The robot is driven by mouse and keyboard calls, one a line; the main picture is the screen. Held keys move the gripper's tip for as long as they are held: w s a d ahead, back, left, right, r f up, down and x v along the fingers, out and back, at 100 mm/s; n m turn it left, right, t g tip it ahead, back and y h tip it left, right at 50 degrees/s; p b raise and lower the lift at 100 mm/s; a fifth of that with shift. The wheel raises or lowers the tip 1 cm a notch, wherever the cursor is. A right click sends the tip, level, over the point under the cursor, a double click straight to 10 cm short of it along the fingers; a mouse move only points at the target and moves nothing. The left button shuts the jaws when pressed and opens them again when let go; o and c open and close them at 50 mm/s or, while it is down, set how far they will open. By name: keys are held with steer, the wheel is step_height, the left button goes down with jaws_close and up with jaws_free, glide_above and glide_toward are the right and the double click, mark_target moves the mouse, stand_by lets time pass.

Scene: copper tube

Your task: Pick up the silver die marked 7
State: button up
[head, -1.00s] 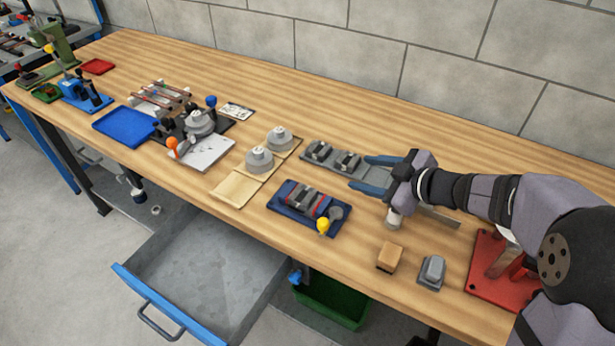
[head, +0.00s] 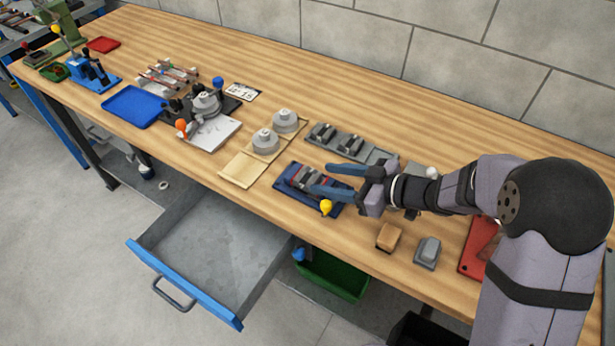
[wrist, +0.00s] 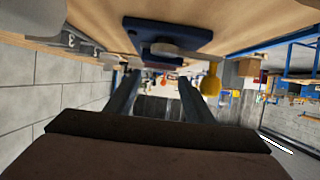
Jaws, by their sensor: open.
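Two small grey dies (head: 322,132) (head: 349,144) sit on a grey rack (head: 379,156) behind my gripper. Two round silver-grey pieces (head: 265,142) (head: 286,121) stand on a pale wooden tray (head: 237,170). A dark blue fixture (head: 289,194) holds a grey block with red strips (head: 304,180) and has a yellow knob (head: 326,207). My gripper (head: 320,178) is open and empty, its fingers over the fixture's right side. The wrist view shows the fixture (wrist: 150,27) beyond the fingers.
A wooden block (head: 390,236) and a grey block (head: 427,252) lie near the front edge. A red stand (head: 472,250) is at the right. A blue tray (head: 135,105) and a press with a white plate (head: 213,135) are to the left. An open drawer (head: 210,250) juts out below.

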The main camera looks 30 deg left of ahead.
mark_target(306, 175)
steer(key=shift+p+x, duration=0.65)
steer(key=shift+x, duration=1.9)
steer(key=shift+w+f, duration=0.1)
steer(key=c, duration=1.1)
steer(key=shift+o, duration=0.2)
step_height(306, 175, up, 10)
